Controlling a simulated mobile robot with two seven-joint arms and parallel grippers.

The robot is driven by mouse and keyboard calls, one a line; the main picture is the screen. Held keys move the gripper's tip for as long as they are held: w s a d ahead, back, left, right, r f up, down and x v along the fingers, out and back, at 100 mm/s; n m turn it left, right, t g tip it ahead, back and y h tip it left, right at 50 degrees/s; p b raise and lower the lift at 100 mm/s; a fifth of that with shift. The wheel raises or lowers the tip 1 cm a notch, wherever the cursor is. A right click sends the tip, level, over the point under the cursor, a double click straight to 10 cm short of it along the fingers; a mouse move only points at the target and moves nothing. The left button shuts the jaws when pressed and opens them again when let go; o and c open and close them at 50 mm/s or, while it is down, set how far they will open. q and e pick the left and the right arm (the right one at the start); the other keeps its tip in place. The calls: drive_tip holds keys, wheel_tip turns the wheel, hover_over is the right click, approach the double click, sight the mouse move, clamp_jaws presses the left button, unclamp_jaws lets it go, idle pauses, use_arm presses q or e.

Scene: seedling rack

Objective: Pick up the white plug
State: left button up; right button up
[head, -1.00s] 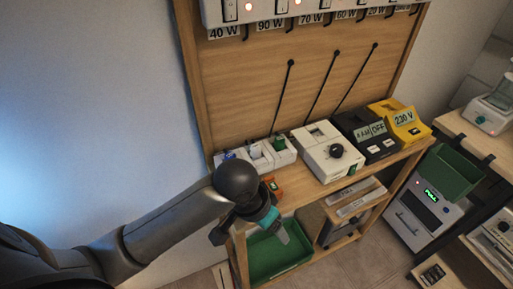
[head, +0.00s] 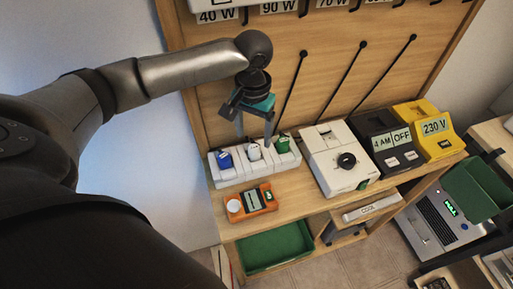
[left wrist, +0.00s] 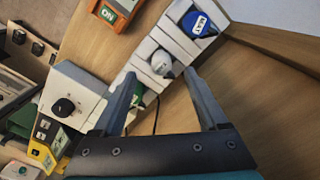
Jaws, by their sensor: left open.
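The white plug (head: 254,152) sits in the middle of a white socket strip (head: 229,176) on the wooden shelf, between a blue plug (head: 225,160) on the left and a green plug (head: 282,144) on the right. My left gripper (head: 256,142) is open just above the strip, its fingers pointing down on either side of the white plug. In the left wrist view the white plug (left wrist: 161,63) lies ahead of the two spread fingers (left wrist: 160,85). The blue plug (left wrist: 198,24) is beyond it, and the green plug is partly behind a finger. My right gripper is not in view.
An orange meter (head: 251,203) lies in front of the strip. A white box with a black knob (head: 346,160), a black timer box (head: 388,142) and a yellow 230 V box (head: 425,131) stand to the right. The wooden back panel (head: 320,80) rises close behind.

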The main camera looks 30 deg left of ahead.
sight(254, 147)
use_arm(q)
drive_tip(key=f, duration=0.4)
drive_tip(key=shift+w+a, duration=0.15)
drive_tip(key=shift+w, duration=0.1)
drive_tip(key=shift+f, duration=0.5)
clamp_jaws()
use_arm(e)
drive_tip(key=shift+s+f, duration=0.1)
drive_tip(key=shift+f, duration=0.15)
